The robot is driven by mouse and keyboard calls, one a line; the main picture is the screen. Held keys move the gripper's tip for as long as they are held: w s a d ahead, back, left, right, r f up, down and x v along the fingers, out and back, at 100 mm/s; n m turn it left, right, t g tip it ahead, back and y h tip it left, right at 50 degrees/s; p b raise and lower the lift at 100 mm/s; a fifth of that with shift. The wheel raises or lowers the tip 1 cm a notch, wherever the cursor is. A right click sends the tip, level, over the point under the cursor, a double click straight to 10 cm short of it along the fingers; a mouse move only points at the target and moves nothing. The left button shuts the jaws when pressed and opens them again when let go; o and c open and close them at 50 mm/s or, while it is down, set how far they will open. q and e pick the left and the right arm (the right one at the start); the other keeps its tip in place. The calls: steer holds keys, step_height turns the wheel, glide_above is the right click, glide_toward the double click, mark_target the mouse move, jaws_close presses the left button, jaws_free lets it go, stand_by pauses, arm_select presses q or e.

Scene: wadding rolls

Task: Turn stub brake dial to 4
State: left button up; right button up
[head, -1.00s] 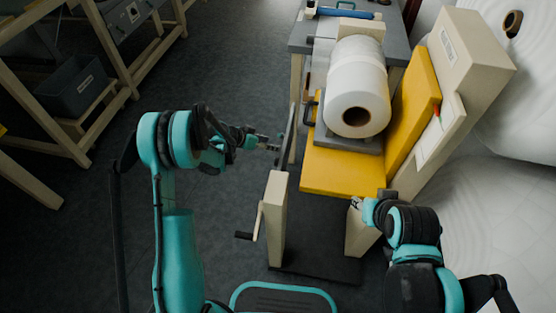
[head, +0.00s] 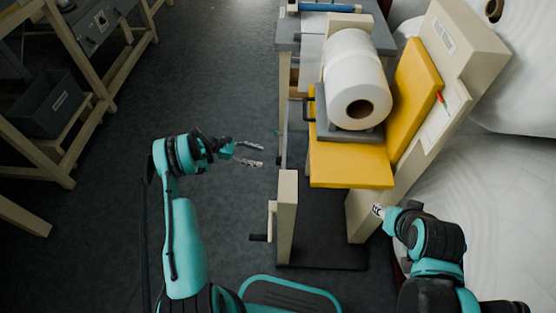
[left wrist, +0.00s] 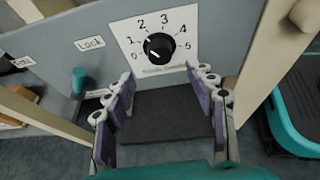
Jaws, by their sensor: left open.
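A black round dial (left wrist: 159,46) sits on a white plate marked 0 to 5, on a grey panel in the left wrist view. Its pale mark seems to lie on the left side, towards the low numbers; the exact setting is hard to tell. The small print under the dial is unreadable. My left gripper (left wrist: 161,97) is open and empty, its fingers below and in front of the dial, not touching it. In the head view my left gripper (head: 260,155) is left of the machine's side. My right gripper (head: 378,210) is at the machine's right post; its fingers are too small to judge.
A "Lock" label (left wrist: 90,43) and a teal-handled lever (left wrist: 78,80) are left of the dial. The white roll (head: 355,85) lies on the machine above a yellow board (head: 350,166). A beige post with a crank (head: 260,237) stands near my left arm. Floor left is open.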

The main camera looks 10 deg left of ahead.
mark_target(279, 161)
arm_select(q)
steer(key=b+x, duration=0.1)
steer(key=x, duration=0.6)
steer(key=shift+d+b, duration=0.35)
steer(key=shift+b, duration=0.05)
steer(key=shift+f, duration=0.1)
steer(key=c, duration=1.2)
